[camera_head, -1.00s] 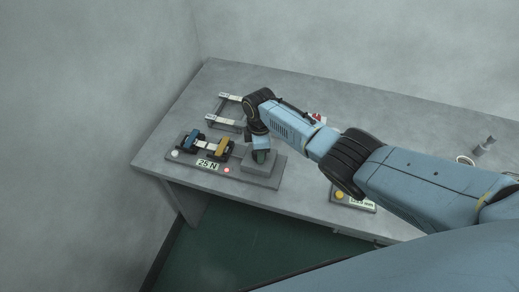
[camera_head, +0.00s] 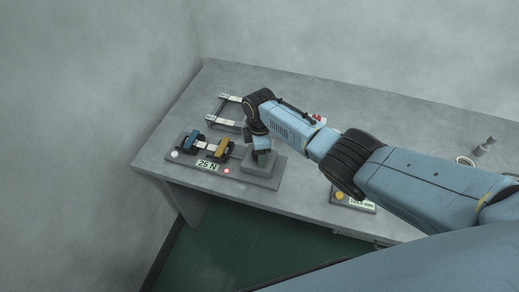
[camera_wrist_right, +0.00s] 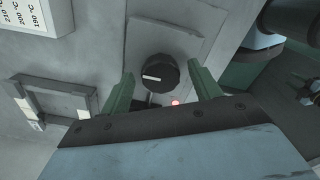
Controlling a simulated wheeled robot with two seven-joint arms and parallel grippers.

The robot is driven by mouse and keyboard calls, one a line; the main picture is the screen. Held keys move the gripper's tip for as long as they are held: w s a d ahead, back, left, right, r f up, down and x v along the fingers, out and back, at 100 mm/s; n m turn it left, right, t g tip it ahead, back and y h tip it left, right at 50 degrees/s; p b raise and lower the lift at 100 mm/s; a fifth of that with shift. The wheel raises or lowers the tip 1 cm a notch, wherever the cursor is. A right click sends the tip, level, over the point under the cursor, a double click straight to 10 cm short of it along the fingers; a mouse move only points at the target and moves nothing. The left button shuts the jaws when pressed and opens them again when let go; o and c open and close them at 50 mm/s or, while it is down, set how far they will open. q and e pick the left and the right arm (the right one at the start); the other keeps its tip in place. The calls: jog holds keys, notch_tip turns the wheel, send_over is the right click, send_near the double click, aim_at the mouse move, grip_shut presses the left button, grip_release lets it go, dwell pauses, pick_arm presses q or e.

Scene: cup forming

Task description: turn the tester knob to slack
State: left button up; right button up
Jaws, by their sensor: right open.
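The tester (camera_head: 190,163) stands near the table's left front edge, with a blue clamp (camera_head: 191,140), a yellow clamp (camera_head: 217,149) and a pale strip between them. Its plate reads 25 N (camera_head: 208,166). A raised grey block (camera_head: 264,172) is at its right end. The black round tester knob (camera_wrist_right: 159,74) with a white pointer line shows in the right wrist view; in the head view my gripper hides it. My right gripper (camera_head: 262,157) is over the block. Its green fingers (camera_wrist_right: 162,72) are open, one on each side of the knob in the picture; I cannot tell contact. My left gripper is out of view.
A box with a yellow button (camera_head: 339,195) is under my forearm. A cup (camera_head: 465,160) is at the right.

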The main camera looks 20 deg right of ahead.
notch_tip(320, 180, up, 13)
jog(key=p, duration=0.2)
jog(key=shift+r, duration=0.2)
dwell(0.5)
